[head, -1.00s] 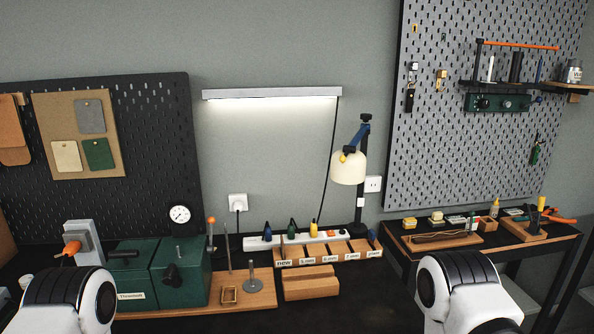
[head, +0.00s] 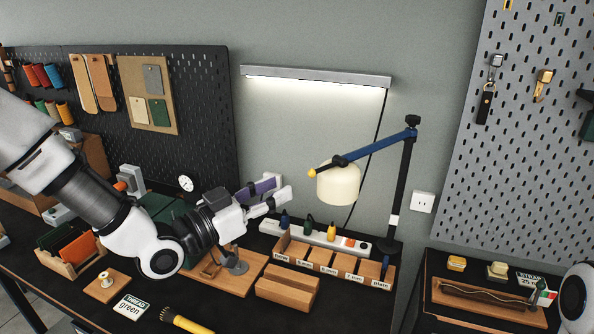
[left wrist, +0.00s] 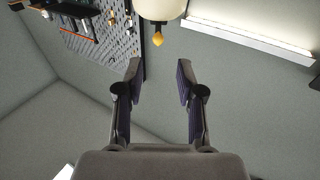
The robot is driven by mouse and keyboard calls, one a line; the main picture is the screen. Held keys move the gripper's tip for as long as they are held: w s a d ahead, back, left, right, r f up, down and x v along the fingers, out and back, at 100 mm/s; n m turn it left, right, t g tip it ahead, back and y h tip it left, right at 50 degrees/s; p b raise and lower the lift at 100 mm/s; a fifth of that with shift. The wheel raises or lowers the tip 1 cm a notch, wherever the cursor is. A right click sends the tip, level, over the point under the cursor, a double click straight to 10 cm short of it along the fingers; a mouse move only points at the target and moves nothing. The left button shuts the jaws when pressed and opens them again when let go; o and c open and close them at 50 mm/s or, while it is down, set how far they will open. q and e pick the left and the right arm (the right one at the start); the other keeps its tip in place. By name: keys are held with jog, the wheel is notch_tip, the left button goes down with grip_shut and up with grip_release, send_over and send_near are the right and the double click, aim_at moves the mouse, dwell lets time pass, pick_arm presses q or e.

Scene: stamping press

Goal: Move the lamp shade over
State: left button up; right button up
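The lamp shade (head: 339,184) is a cream dome hanging from a blue and black arm on a black post (head: 402,180) at the back of the bench. A small yellow knob sticks out at its left. My left gripper (head: 278,194) is open and empty, to the left of the shade and a little lower, apart from it. In the left wrist view the shade (left wrist: 160,8) shows at the top edge, beyond the open fingers (left wrist: 158,75), with the yellow knob below it. Only a white part of my right arm shows at the right edge of the head view; its gripper is out of view.
A wooden tray with labelled compartments (head: 330,265) and a white power strip (head: 318,236) lie below the shade. A lit tube lamp (head: 318,77) is on the wall above. A wooden block (head: 288,287) stands in front. The air between gripper and shade is clear.

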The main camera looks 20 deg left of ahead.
aim_at(308, 176)
pick_arm(q)
jog(key=x, duration=0.7)
jog(key=shift+w+d+f+p, duration=0.15)
jog(key=shift+d+p, duration=0.15)
jog(key=shift+d, duration=0.1)
jog(key=shift+w, duration=0.15)
jog(key=shift+c, duration=1)
jog(key=shift+a, duration=0.1)
jog(key=c, duration=0.4)
jog(key=shift+w+r+p, duration=0.1)
jog(key=shift+r+p, duration=0.65)
jog(key=shift+r, duration=0.4)
jog(key=shift+c, duration=0.2)
jog(key=shift+r, duration=0.1)
jog(key=shift+w+d+r+p, duration=0.2)
jog(key=shift+r+p, duration=0.25)
jog(key=shift+r, duration=0.05)
jog(key=shift+w+d+r+p, duration=0.2)
jog(key=shift+r+p, duration=0.1)
jog(key=shift+r, duration=0.35)
